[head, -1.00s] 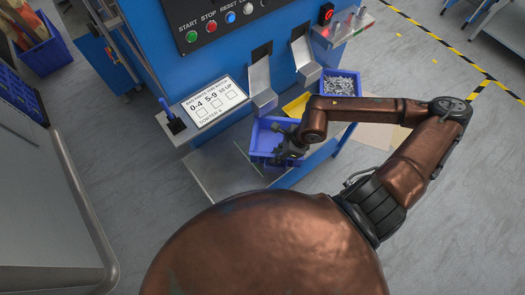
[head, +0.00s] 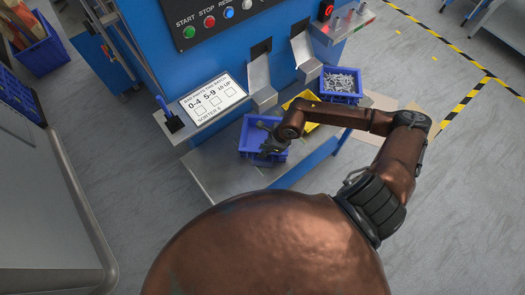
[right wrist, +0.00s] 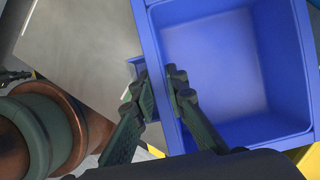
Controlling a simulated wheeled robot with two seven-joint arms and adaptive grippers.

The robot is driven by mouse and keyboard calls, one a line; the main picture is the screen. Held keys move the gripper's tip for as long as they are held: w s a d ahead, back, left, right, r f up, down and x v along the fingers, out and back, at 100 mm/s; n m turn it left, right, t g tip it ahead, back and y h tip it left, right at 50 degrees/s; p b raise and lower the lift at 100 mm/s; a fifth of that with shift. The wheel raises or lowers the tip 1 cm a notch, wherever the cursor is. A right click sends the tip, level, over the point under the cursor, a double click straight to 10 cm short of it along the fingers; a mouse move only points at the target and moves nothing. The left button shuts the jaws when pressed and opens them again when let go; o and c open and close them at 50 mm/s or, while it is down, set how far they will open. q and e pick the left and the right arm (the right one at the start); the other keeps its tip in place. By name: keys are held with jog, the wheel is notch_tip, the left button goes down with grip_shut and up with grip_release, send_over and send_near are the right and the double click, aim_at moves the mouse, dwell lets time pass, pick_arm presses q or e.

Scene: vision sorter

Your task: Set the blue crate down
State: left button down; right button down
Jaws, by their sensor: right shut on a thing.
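The blue crate (head: 246,152) is an empty open box over the grey metal shelf (head: 215,172) at the front of the blue machine. My right gripper (head: 272,146) is at its front right side in the head view. In the right wrist view, the fingers (right wrist: 162,88) are shut on the crate's wall, one on each side of it. The crate's inside (right wrist: 215,65) looks bare there. It looks about level; I cannot tell whether its bottom touches the shelf.
A yellow crate (head: 309,99) stands right of the blue one, partly behind my arm. Another blue crate (head: 342,97) with metal parts is farther right. Chutes (head: 262,84) and a sign panel (head: 213,100) are behind. The shelf is clear at left.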

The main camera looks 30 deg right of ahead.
jog(key=c, duration=1.9)
grip_release()
jog(key=shift+c, duration=0.2)
jog(key=p+v, duration=0.1)
jog(key=v, duration=1.1)
